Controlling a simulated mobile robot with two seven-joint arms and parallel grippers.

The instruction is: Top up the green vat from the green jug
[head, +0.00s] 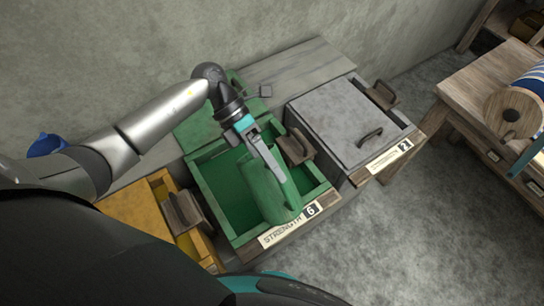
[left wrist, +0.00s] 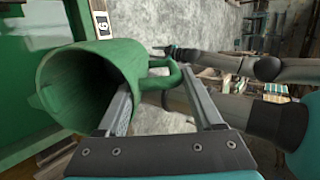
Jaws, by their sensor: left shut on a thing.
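The green jug (head: 268,188) is over the open green vat (head: 210,203), tilted across its right part. The vat has a "STRENGTH 6" label on its front and a dark green inside. My left gripper (head: 264,150) is shut on the jug's handle. In the left wrist view the jug (left wrist: 118,62) shows its wide mouth toward the lower left, and the vat (left wrist: 45,22) lies behind it at the left. No stream of liquid shows. My right arm shows in the left wrist view, its gripper (left wrist: 168,51) small and unclear.
The vat's green lid (head: 195,130) lies open toward the wall. A closed grey vat (head: 340,118) labelled 2 stands to the right, and a yellow vat (head: 150,208) to the left. A wooden bench (head: 470,95) with a blue-wound roller is at far right. The floor in front is clear.

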